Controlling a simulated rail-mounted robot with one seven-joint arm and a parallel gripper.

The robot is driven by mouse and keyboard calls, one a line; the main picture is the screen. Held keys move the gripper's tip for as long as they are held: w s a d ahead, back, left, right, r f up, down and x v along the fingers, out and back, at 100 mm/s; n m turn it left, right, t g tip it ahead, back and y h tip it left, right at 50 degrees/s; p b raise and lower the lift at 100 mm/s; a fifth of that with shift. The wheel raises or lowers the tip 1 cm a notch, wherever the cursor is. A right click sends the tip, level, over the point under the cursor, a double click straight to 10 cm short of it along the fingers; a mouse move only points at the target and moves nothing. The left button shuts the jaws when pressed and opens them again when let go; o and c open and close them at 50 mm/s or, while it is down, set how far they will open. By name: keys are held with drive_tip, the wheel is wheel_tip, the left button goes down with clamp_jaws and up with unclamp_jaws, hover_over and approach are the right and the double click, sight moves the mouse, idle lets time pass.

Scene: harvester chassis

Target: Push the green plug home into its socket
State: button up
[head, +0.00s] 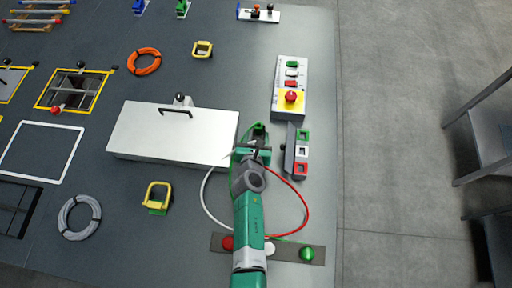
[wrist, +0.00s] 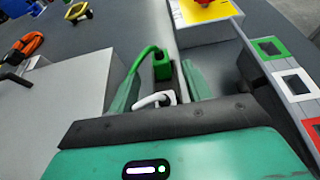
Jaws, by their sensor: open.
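The green plug (wrist: 163,70) shows in the wrist view between and beyond the fingers of my gripper (wrist: 160,82), beside a dark part. A green cable bends off its top to the left. In the head view my gripper (head: 255,143) is just left of the socket block (head: 289,150) and largely hides the plugs. The jaws are open, with no visible contact on the green plug. A white plug (wrist: 155,101) is nearer the palm. The block has a green-framed socket (head: 303,135) at its far end, which also shows in the wrist view (wrist: 268,47), then white and red ones.
A white lidded box (head: 170,135) stands close on the left. A control box with a red button (head: 291,97) is beyond the socket block. Red, white and green cables loop to a strip (head: 288,249) in front. The deck edge is to the right.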

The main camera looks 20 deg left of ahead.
sight(259, 127)
drive_tip(key=b+x, duration=0.1)
drive_tip(key=x, duration=0.2)
drive_tip(key=shift+f+b, duration=0.25)
drive_tip(key=shift+b, duration=0.1)
drive_tip(key=shift+w+a, duration=0.2)
drive_tip(key=shift+w, duration=0.3)
drive_tip(key=shift+r, duration=0.1)
drive_tip(key=shift+c, duration=0.2)
clamp_jaws()
wheel_tip(259, 127, up, 6)
drive_tip(key=p, duration=0.6)
drive_tip(key=shift+r, duration=0.1)
